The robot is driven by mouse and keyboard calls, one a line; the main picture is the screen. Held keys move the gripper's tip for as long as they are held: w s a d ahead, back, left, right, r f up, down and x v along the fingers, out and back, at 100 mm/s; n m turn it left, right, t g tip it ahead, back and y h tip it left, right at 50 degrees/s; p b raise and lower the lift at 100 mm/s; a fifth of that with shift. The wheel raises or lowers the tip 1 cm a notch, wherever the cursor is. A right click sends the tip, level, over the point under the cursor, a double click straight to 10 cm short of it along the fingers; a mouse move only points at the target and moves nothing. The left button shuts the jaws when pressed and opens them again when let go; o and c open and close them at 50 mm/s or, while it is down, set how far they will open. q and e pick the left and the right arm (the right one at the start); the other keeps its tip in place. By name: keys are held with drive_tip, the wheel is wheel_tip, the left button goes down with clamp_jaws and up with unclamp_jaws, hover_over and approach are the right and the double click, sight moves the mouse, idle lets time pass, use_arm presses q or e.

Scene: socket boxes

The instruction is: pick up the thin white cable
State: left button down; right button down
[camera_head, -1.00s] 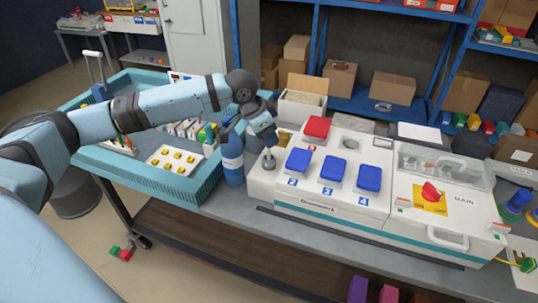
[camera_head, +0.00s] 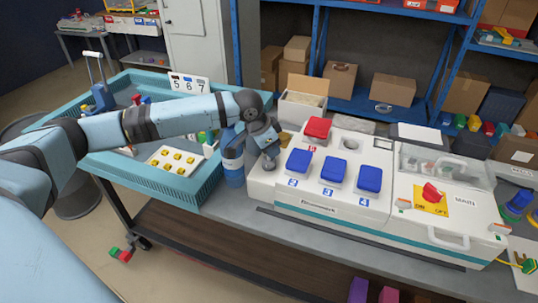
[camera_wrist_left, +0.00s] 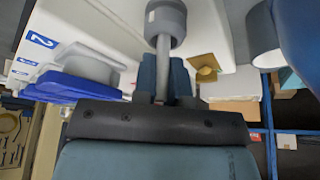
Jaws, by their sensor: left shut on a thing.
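I cannot make out a thin white cable in either view. My left gripper (camera_head: 267,148) is over the left end of the white socket box (camera_head: 345,200), left of the blue lid marked 2 (camera_head: 299,161). In the left wrist view, the gripper (camera_wrist_left: 163,80) is shut on the stem of a grey piece with a round, thick end (camera_wrist_left: 166,20). This grey piece (camera_head: 269,163) also shows below the gripper in the head view. Whether it touches the box is unclear. My right gripper is not in view.
A blue-and-white bottle (camera_head: 233,165) stands close left of the gripper. A teal tray (camera_head: 190,190) with parts is further left. A red lid (camera_head: 318,127) and a red MAIN switch (camera_head: 432,193) are on the boxes. An open carton (camera_head: 302,108) stands behind.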

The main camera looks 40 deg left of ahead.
use_arm(q)
wheel_tip(320, 180, up, 20)
drive_tip(key=p, duration=0.3)
idle(0.7)
